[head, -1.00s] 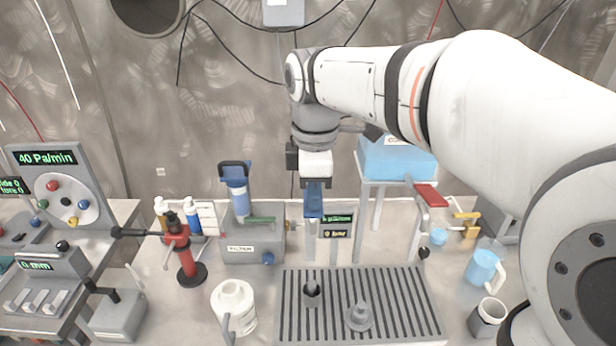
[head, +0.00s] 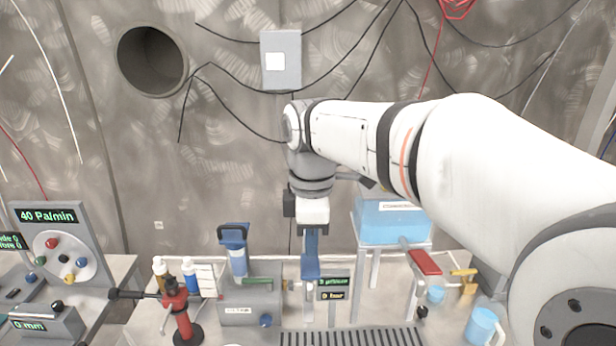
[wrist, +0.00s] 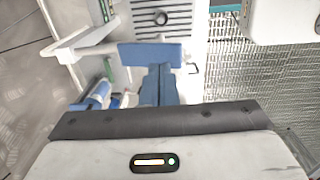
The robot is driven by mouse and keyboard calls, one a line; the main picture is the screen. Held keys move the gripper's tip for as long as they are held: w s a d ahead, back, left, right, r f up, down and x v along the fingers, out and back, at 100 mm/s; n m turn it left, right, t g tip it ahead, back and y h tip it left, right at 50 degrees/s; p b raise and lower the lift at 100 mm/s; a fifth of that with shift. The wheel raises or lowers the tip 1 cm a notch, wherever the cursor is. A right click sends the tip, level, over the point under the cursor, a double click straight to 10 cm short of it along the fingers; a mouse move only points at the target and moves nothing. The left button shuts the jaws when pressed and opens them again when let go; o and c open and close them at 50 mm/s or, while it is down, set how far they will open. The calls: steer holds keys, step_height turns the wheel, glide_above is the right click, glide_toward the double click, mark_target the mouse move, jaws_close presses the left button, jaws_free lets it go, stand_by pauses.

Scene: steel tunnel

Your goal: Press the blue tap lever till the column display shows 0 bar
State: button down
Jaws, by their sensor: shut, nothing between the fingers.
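The blue tap lever (head: 310,269) shows as a broad blue paddle on the tap at the back of the bench. My gripper (head: 311,250) points down from above at it. Its narrow blue fingers are shut and empty, with their tips at or just over the paddle; I cannot tell whether they touch. In the wrist view the lever (wrist: 150,54) is a blue bar crossing beyond my fingers (wrist: 158,80). The column display (head: 334,289) stands just right of the lever. Its lower line seems to read "0 bar"; the upper line is too small to read surely.
A grey unit with a blue handled cylinder (head: 237,255) stands left of the tap, with a red stand (head: 179,315) further left. A raised blue box (head: 394,220), a red handle (head: 424,262) and a blue mug (head: 482,326) are right. A slotted drain tray (head: 355,337) lies in front.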

mark_target(311, 263)
step_height(311, 263, up, 10)
steer(key=w, duration=0.2)
steer(key=shift+r+b, duration=0.15)
steer(key=shift+b, duration=0.3)
steer(key=shift+w, duration=0.1)
stand_by(1.5)
steer(key=s+d+f+m+t, duration=0.1)
steer(key=s+d+f+m, duration=0.4)
steer(key=f, duration=0.5)
steer(key=s+d+f+m+t, duration=0.1)
steer(key=s+d+f+m, duration=0.5)
steer(key=s+f+m, duration=0.3)
steer(key=f+m, duration=0.1)
steer(key=m, duration=0.2)
steer(key=shift+s+d+m+t, duration=0.25)
steer(key=shift+m+t, duration=0.05)
steer(key=shift+t, duration=0.1)
